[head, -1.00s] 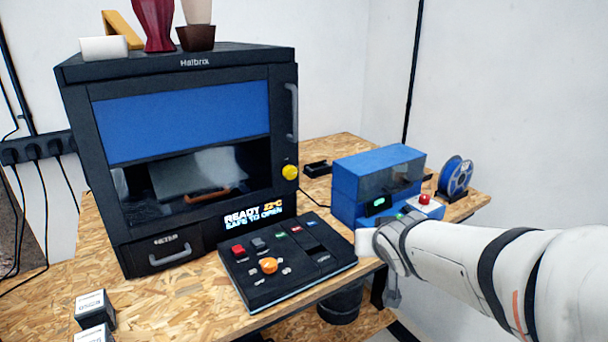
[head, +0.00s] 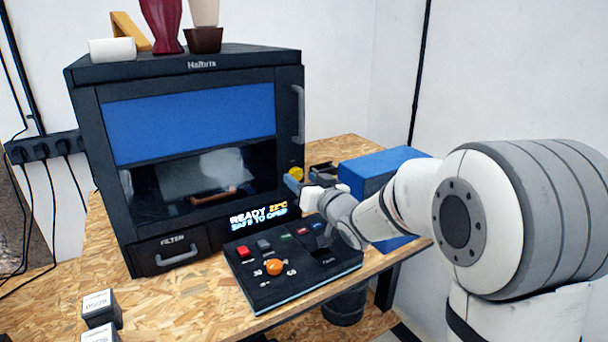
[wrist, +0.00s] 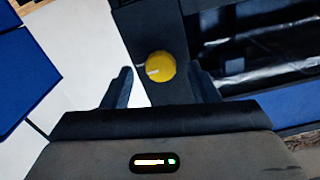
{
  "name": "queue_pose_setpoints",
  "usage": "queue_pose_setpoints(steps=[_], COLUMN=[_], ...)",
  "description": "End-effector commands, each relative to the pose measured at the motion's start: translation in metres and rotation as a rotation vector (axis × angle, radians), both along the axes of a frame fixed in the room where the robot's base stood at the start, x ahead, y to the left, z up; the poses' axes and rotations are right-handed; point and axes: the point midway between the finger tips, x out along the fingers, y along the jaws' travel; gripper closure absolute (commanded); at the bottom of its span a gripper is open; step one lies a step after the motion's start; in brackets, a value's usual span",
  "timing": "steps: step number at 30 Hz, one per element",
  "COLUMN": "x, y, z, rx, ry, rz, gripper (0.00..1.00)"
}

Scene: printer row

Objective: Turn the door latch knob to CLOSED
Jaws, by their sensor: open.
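The yellow latch knob (head: 296,173) is on the right front edge of the black printer (head: 90,180), beside its door. In the wrist view the knob (wrist: 161,66) shows whole, with a pale mark on its left side. My gripper (head: 291,186) is at the knob in the head view and covers part of it. In the wrist view my gripper (wrist: 163,88) is open, one finger on each side of the knob's line, and the knob appears just beyond the fingertips. I cannot tell whether a finger touches it. The printer door looks shut.
A black control panel (head: 330,272) with an orange knob (head: 274,267) and several buttons lies below my arm. The display (head: 258,214) reads READY 22°C, SAFE TO OPEN. A blue box (head: 365,172) stands behind my arm. A grey door handle (head: 298,115) is above the knob.

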Motion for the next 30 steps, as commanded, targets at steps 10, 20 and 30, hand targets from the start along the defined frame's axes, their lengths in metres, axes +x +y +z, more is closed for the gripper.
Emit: queue_pose_setpoints(steps=[10,20,30], x=[0.02,0.02,0.02], y=[0.014,0.014,0.013], z=[0.001,0.0,0.0], rx=[0.0,-0.001,-0.001], ry=[-0.001,-0.001,0.0], rz=[0.0,0.0,-0.001], gripper=[0.46,0.59,0.87])
